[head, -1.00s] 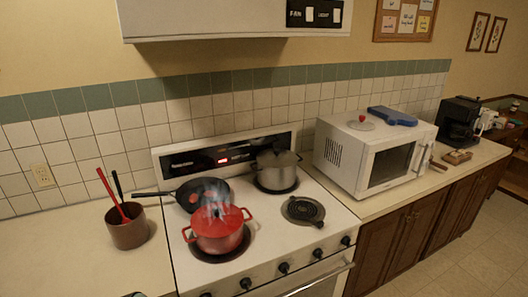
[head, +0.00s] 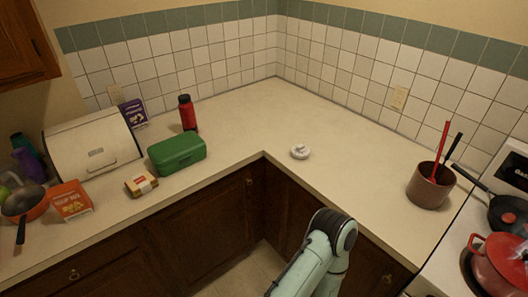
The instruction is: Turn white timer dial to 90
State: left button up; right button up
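A small round white timer (head: 300,151) lies on the cream counter close to the inner corner, near the counter's front edge. Its dial marks are too small to read. One of my arms, pale green with a dark joint, rises from the bottom of the head view below and right of the timer, apart from it. Neither gripper shows in the view.
A brown pot (head: 428,187) with red and black utensils stands right, beside the stove with a red pot (head: 500,262). To the left are a green box (head: 177,153), a red bottle (head: 187,113) and a white bread box (head: 93,146). The counter around the timer is clear.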

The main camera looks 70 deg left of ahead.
aim_at(301, 147)
jog(key=u, duration=1.95)
